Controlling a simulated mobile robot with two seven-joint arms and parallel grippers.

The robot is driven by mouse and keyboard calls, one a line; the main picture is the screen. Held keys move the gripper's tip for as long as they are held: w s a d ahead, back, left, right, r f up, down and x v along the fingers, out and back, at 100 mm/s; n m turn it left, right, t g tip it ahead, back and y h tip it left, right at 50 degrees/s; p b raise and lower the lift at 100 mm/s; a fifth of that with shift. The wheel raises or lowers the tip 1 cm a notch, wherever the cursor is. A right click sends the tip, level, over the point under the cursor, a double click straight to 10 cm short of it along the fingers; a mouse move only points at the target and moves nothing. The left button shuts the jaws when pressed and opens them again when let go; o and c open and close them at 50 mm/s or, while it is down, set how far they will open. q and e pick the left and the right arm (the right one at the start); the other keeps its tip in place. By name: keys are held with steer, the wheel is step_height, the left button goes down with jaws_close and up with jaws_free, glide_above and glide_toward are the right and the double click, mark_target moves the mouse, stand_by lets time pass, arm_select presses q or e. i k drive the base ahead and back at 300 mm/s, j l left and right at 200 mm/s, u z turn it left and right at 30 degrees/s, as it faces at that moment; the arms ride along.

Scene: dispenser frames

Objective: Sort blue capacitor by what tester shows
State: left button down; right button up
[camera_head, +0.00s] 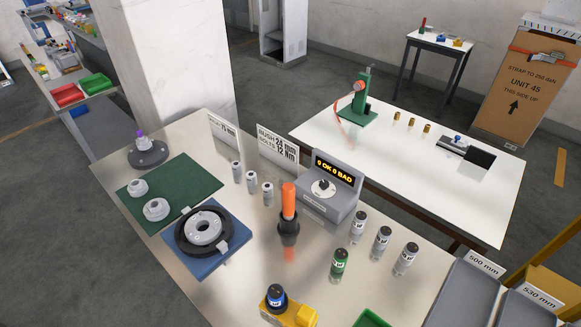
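A blue cylinder with a dark top (277,297), which looks like the blue capacitor, stands upright on or in a yellow block (303,316) at the bottom edge of the head view. A grey box with a dial (326,194) stands mid-table and looks like the tester. Its lit display (335,172) seems to read "0 OK 0 BAD". A green cylinder (340,265) stands right of the blue one, and grey cylinders (381,242) stand in a row behind it. Neither of my grippers is in view.
An orange-handled tool (288,205) stands upright before the grey box. A green tray (372,319) is cut off at the bottom. Grey bins labelled 500 mm (462,292) and 530 mm (518,312) stand right. A blue plate (239,243) carries a ring part, left.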

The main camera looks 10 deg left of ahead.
mark_target(275, 292)
steer(key=k+j+z, duration=0.2)
steer(key=k+j, duration=0.5)
